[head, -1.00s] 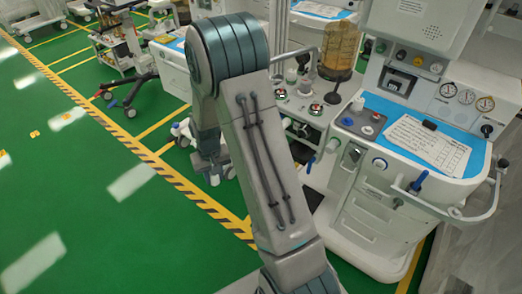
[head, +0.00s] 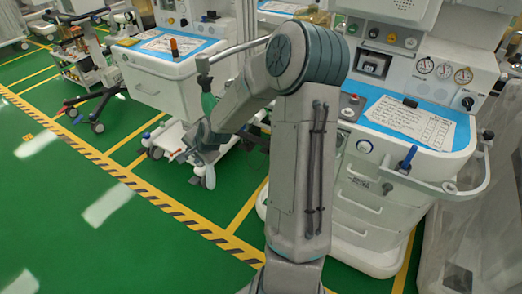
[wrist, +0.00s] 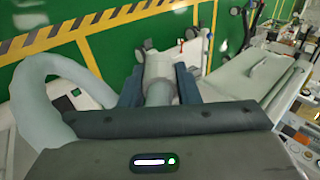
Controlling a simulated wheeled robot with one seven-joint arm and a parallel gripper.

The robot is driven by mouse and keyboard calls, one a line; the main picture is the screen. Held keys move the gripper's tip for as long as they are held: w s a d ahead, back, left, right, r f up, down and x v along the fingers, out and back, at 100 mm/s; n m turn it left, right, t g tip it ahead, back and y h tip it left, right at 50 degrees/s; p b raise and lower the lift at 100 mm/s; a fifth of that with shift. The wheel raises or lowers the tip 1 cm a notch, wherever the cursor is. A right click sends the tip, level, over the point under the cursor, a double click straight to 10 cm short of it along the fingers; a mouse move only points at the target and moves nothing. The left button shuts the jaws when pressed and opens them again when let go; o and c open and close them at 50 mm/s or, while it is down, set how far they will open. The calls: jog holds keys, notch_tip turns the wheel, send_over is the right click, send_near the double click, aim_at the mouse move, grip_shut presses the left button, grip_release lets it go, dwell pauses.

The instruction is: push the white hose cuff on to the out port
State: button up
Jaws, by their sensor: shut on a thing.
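In the wrist view my gripper (wrist: 160,72) is shut on the pale cuff (wrist: 158,92), which sits between its two dark blue fingers. A pale, thick hose (wrist: 50,70) loops up on the left of the wrist view; its join to the cuff is hidden by my gripper body. In the head view my gripper (head: 205,138) is small, held out left of the anaesthesia machine (head: 385,190), with a pale piece below it. I cannot make out the out port; my arm covers the machine's left side in the head view.
A second cart (head: 165,85) stands behind on the left. The green floor (head: 60,210) at the left is clear. A blue-topped worktop with a paper (head: 410,122) is at the right.

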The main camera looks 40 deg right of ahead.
jog(key=s+d+r+m+h+b, duration=0.1)
jog(key=s+d+m+h+b, duration=0.5)
jog(key=d+m+h+b, duration=0.1)
jog(key=s+d+r+m+h+b, duration=0.2)
jog(key=s+d+m+h+b, duration=0.4)
jog(key=d+m+h, duration=0.3)
jog(key=d+h+b, duration=0.1)
jog(key=h, duration=0.1)
jog(key=shift+d+r+m+h, duration=0.2)
jog(key=shift+d+m+h, duration=0.15)
jog(key=shift+m+h, duration=0.05)
jog(key=shift+f+b, duration=0.15)
jog(key=shift+b, duration=0.2)
jog(key=shift+b+x, duration=1.15)
jog(key=shift+x, duration=1.65)
jog(key=shift+b, duration=0.95)
